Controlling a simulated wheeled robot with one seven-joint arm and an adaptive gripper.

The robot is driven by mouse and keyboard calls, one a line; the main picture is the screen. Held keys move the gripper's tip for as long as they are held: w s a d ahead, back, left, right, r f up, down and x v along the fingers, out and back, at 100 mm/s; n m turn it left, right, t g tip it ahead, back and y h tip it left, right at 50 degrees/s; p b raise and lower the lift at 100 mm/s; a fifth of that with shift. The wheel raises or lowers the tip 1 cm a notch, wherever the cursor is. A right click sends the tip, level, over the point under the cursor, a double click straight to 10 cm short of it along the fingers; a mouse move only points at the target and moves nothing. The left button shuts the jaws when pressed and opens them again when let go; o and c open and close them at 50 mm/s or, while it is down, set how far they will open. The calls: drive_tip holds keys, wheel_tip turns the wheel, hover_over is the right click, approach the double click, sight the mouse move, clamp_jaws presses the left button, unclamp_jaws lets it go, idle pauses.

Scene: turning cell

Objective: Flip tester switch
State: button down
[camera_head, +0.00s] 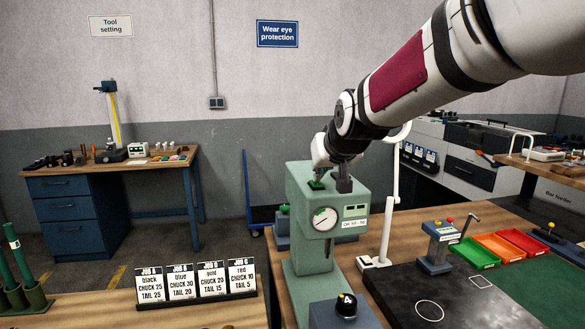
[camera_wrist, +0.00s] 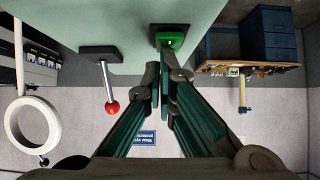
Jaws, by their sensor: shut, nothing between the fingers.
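The tester is a green bench machine with a round dial (camera_head: 325,219) and a small display on its front; its pale green top (camera_wrist: 60,25) fills the upper part of the wrist view. The switch is a small bright green piece in a dark frame on the tester (camera_head: 317,184), and it also shows in the wrist view (camera_wrist: 171,40). I cannot tell its position. My gripper (camera_wrist: 164,78) is shut and empty, its tips just short of the switch in the picture. Whether they touch it is unclear. In the head view my wrist is above the tester and the fingertips are hard to make out.
A lever with a red ball (camera_wrist: 112,107) sticks out of a black block beside the switch. A white lamp stand (camera_head: 375,262) stands right of the tester. Job cards (camera_head: 196,286) stand at its left. A black knob marked A (camera_head: 346,305) is in front. Coloured trays (camera_head: 497,248) lie right.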

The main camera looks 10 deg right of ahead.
drive_tip(key=shift+s+f, duration=0.4)
drive_tip(key=shift+s, duration=0.15)
drive_tip(key=r+p, duration=0.1)
drive_tip(key=r, duration=0.1)
drive_tip(key=s+r+p, duration=0.1)
drive_tip(key=r, duration=0.1)
drive_tip(key=shift+r+p, duration=0.3)
drive_tip(key=shift+p, duration=0.05)
drive_tip(key=b+v, duration=0.1)
drive_tip(key=v, duration=0.8)
drive_tip(key=shift+r, duration=0.3)
drive_tip(key=shift+w+r, duration=0.35)
drive_tip(key=shift+w, duration=0.15)
